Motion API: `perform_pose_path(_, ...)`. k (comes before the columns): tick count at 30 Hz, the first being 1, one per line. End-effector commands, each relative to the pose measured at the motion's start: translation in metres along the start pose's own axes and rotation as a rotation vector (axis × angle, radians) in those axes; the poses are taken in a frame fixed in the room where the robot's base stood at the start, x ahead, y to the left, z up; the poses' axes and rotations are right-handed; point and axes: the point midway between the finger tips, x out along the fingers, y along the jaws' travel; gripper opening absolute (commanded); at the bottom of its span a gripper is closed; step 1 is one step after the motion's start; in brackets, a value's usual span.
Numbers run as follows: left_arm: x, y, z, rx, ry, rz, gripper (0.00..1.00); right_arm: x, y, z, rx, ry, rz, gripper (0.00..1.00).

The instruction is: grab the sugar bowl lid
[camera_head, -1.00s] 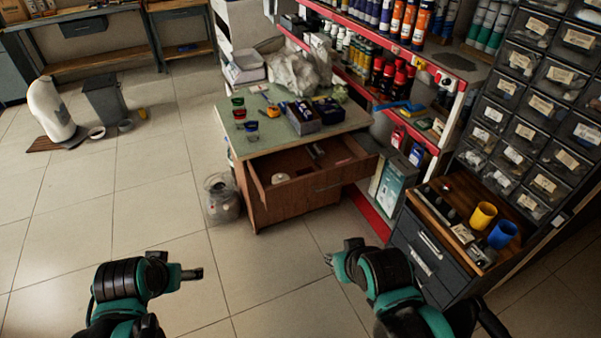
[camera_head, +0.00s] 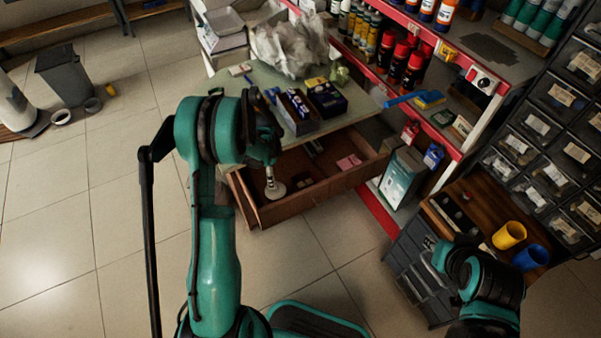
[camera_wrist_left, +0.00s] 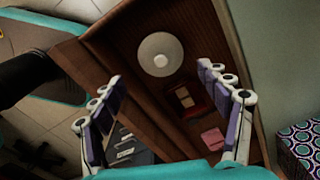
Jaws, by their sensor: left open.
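The sugar bowl lid (camera_head: 275,192) is a white round piece lying in the open wooden drawer (camera_head: 322,196), near its left end. The left wrist view shows the lid (camera_wrist_left: 160,54) from above as a pale disc with a small knob in its middle. My left gripper (camera_head: 270,176) is over the drawer, close to the lid and partly covering it in the head view. In the left wrist view its fingers (camera_wrist_left: 160,76) are spread and empty, with the lid beyond them. My right arm (camera_head: 485,285) is at the lower right; its fingers cannot be made out.
Small dark and pink items (camera_wrist_left: 212,138) lie elsewhere in the drawer. The green tabletop above carries a dark box (camera_head: 298,112) and a crumpled bag (camera_head: 290,50). A red-edged shelf stands behind. A cabinet with yellow (camera_head: 509,235) and blue cups is at right.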

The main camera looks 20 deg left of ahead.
Motion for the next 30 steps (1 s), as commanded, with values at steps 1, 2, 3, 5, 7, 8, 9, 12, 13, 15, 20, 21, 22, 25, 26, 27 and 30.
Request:
perform_pose_path(1, 0.006, -0.001, 0.002, 0.011, -0.002, 0.007, 0.76, -0.001, 0.000, 0.000, 0.000, 0.000, 0.000, 0.29)
perform_pose_path(2, 0.009, -0.001, 0.003, 0.018, -0.002, 0.010, 0.76, 0.000, 0.000, 0.000, 0.000, 0.000, 0.000, 0.29)
perform_pose_path(3, 0.013, -0.001, 0.004, 0.023, -0.003, 0.013, 0.76, 0.000, 0.000, 0.001, 0.000, 0.000, 0.000, 0.29)
perform_pose_path(5, 0.020, -0.001, 0.004, 0.027, -0.003, 0.015, 0.76, 0.003, 0.000, 0.002, 0.000, 0.000, 0.000, 0.29)
perform_pose_path(7, 0.029, -0.001, 0.004, 0.027, -0.003, 0.015, 0.76, 0.006, 0.000, 0.005, 0.000, 0.000, 0.000, 0.29)
perform_pose_path(8, 0.033, -0.001, 0.004, 0.027, -0.003, 0.014, 0.76, 0.007, 0.000, 0.006, 0.000, 0.000, 0.000, 0.29)
perform_pose_path(9, 0.037, -0.001, 0.004, 0.027, -0.003, 0.014, 0.76, 0.009, 0.000, 0.007, 0.000, 0.000, 0.000, 0.29)
perform_pose_path(12, 0.045, 0.000, 0.003, 0.027, -0.003, 0.014, 0.76, 0.012, 0.000, 0.009, 0.000, 0.000, 0.000, 0.29)
perform_pose_path(13, 0.048, 0.001, 0.003, 0.027, -0.003, 0.014, 0.76, 0.014, 0.000, 0.010, 0.000, 0.000, 0.000, 0.29)
perform_pose_path(15, 0.057, 0.003, 0.003, 0.026, -0.003, 0.014, 0.76, 0.019, 0.000, 0.014, 0.000, 0.000, 0.000, 0.29)
perform_pose_path(20, 0.083, 0.005, 0.002, 0.026, -0.003, 0.013, 0.76, 0.032, 0.000, 0.023, 0.000, 0.000, 0.000, 0.29)
perform_pose_path(21, 0.087, 0.005, 0.002, 0.026, -0.003, 0.013, 0.76, 0.033, 0.000, 0.024, 0.000, 0.000, 0.000, 0.29)
perform_pose_path(22, 0.089, 0.005, 0.002, 0.026, -0.003, 0.013, 0.76, 0.034, 0.000, 0.024, 0.000, 0.000, 0.000, 0.29)
perform_pose_path(25, 0.090, 0.005, 0.002, 0.026, -0.003, 0.013, 0.76, 0.033, 0.000, 0.024, 0.000, 0.000, 0.000, 0.29)
perform_pose_path(26, 0.089, 0.005, 0.002, 0.026, -0.003, 0.013, 0.76, 0.033, 0.000, 0.024, 0.000, 0.000, 0.000, 0.29)
perform_pose_path(27, 0.089, 0.005, 0.002, 0.025, -0.003, 0.013, 0.76, 0.032, 0.000, 0.023, 0.000, 0.000, 0.000, 0.29)
perform_pose_path(30, 0.089, 0.005, 0.002, 0.025, -0.003, 0.013, 0.66, 0.032, 0.000, 0.023, 0.000, 0.000, 0.000, 0.29)
